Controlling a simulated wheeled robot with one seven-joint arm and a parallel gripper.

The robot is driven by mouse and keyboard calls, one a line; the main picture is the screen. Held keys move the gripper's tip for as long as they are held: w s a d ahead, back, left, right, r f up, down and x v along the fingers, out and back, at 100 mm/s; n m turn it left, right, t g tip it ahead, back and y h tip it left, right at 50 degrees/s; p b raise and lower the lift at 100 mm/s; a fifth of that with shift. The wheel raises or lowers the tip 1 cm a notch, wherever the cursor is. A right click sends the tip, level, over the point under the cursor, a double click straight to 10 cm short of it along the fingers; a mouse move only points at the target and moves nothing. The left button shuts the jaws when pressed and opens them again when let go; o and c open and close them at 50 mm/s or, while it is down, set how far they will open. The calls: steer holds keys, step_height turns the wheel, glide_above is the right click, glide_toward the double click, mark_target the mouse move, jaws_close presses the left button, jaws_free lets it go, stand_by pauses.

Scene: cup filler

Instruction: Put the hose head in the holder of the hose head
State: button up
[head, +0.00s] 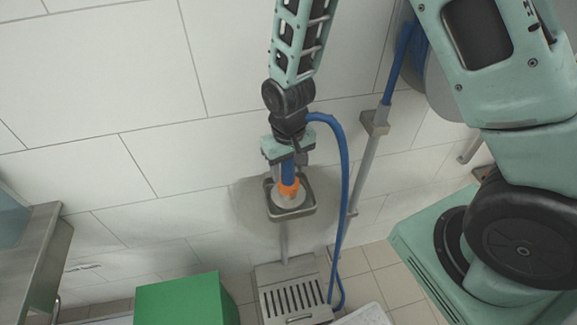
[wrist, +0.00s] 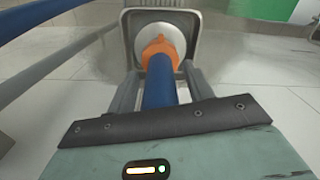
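The hose head has a blue body (wrist: 160,85) and an orange collar (head: 289,186) with a pale round end. Its pale end sits within the square metal holder (head: 309,208) on the wall; whether it is fully seated cannot be told. The holder's rim also shows at the top of the wrist view (wrist: 126,28). My gripper (head: 288,163) is over the holder, pointing down, with its fingers either side of the blue body. In the wrist view (wrist: 160,72), a gap shows between each finger and the body, so the gripper looks open.
A blue hose (head: 344,180) loops down right of my gripper to the floor. A grey pole (head: 365,170) with a bracket (head: 375,123) stands further right. A slotted metal drain (head: 292,295) lies below. A green box (head: 187,298) and a metal counter (head: 35,245) are at left.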

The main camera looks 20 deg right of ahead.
step_height(320, 180, up, 12)
steer(key=shift+f+b, duration=0.1)
steer(key=shift+b, duration=0.2)
steer(key=s+a+r+n, duration=0.3)
steer(key=s, duration=0.6)
steer(key=s+a+r+n, duration=0.3)
steer(key=s+n, duration=0.1)
steer(key=s, duration=0.6)
steer(key=shift+r+y, duration=0.3)
steer(key=shift+r, duration=0.1)
steer(key=shift+a, duration=0.1)
